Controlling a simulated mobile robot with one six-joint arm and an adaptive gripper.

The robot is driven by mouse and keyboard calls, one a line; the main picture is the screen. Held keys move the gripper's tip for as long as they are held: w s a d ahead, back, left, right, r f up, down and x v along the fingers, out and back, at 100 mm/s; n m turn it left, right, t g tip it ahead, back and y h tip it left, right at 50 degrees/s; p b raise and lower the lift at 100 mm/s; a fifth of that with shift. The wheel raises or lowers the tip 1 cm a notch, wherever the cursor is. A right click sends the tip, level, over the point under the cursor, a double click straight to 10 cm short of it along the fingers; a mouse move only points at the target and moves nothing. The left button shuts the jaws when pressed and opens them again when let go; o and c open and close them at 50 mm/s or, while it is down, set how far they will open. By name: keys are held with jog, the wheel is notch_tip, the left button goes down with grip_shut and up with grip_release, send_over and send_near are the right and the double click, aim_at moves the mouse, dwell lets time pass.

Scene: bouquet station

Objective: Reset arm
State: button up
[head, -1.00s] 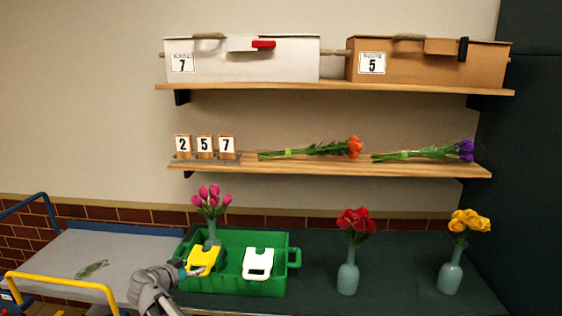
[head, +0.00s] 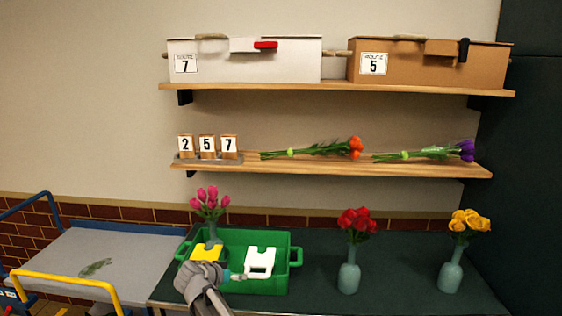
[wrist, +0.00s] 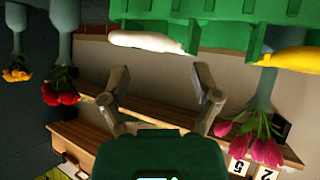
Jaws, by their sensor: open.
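My gripper (head: 212,281) is in front of the green crate (head: 270,286) in the head view. It is seen from behind and partly covers the crate's front left. In the wrist view, my gripper (wrist: 159,75) is open, with its two fingers spread and nothing between them. A yellow notched piece (head: 207,253) and a white notched piece (head: 260,261) are in the crate. The white piece (wrist: 148,41) shows near the gap between the fingers in the wrist view, which appears upside down. I cannot tell whether a finger touches it.
Vases with pink flowers (head: 210,203), red flowers (head: 356,222) and yellow flowers (head: 468,222) stand along the dark counter (head: 400,283). Two shelves above hold number cards, loose bouquets, a white box (head: 245,63) and a brown box (head: 430,68). A grey cart (head: 135,265) stands left.

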jog(key=s+d+f+n+g+y, duration=0.1)
jog(key=s+d+f+g, duration=0.15)
jog(key=d, duration=0.75)
jog(key=s+d+f+n+g+y, duration=0.1)
jog(key=s+d+f+g, duration=0.2)
jog(key=d, duration=0.7)
jog(key=s+d+n+g+y+p, duration=0.1)
jog(key=s+d+n+g+y, duration=0.1)
jog(key=s+d, duration=0.9)
jog(key=shift+s+d+f+g+y+p, duration=0.15)
jog(key=shift+s+f+g+y+p, duration=0.2)
jog(key=shift+g+y, duration=0.65)
